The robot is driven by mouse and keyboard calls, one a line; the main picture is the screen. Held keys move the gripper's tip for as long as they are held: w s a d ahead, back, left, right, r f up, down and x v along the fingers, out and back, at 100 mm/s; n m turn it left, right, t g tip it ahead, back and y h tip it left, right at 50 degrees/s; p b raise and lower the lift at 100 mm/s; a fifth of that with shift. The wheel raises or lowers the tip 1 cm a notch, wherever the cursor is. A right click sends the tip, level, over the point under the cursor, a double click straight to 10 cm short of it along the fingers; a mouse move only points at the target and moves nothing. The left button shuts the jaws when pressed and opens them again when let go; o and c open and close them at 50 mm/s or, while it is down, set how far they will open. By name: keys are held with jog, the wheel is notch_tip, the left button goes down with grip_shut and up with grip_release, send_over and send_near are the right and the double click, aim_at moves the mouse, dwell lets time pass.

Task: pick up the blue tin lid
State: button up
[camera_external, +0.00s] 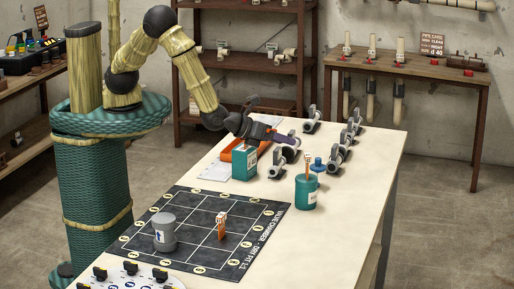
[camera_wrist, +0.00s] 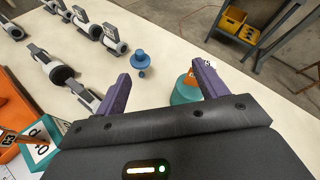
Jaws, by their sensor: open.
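The blue tin lid (camera_external: 318,164) lies on the pale bench top, a round disc with a raised knob. It also shows in the wrist view (camera_wrist: 140,60), beyond my fingertips and nearer the left finger. A teal tin (camera_external: 306,194) with an orange-brown stick standing in it is close to the lid. In the wrist view the tin (camera_wrist: 184,96) is partly hidden behind my gripper. My gripper (camera_external: 285,138) has purple fingers and is over the bench, to the left of the lid. In the wrist view my gripper (camera_wrist: 165,75) is open, with nothing held between the fingers.
Several grey-and-white pipe pieces (camera_external: 340,152) stand behind the lid. A teal box (camera_external: 243,165) and an orange tray (camera_external: 232,148) are left of it. A dark gridded mat (camera_external: 190,215) holds a grey canister (camera_external: 164,232) and an orange-and-white piece (camera_external: 221,226). The bench right of the tin is clear.

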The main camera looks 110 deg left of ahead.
jog(key=w+a+f+n+g+h+b, duration=0.25)
jog(key=a+f+n+g+h, duration=0.4)
jog(key=n, duration=0.45)
jog(key=w+a+r+n+t+h+b, duration=0.1)
jog(key=w+a+r+n+t+h, duration=0.15)
jog(key=r+h, duration=0.35)
jog(key=w+a+r+n+t+h+b, duration=0.1)
jog(key=w+a+r+n+t+h, duration=0.2)
jog(key=r, duration=0.5)
send_over(318, 172)
jog(key=s+a, duration=0.3)
jog(key=a, duration=0.1)
notch_tip(318, 172, down, 12)
jog(key=shift+w+a+n+h, duration=0.1)
jog(key=shift+a+n+h, duration=0.1)
jog(key=shift+n+h, duration=0.2)
jog(key=shift+f+p, duration=0.45)
jog(key=shift+f, duration=2.5)
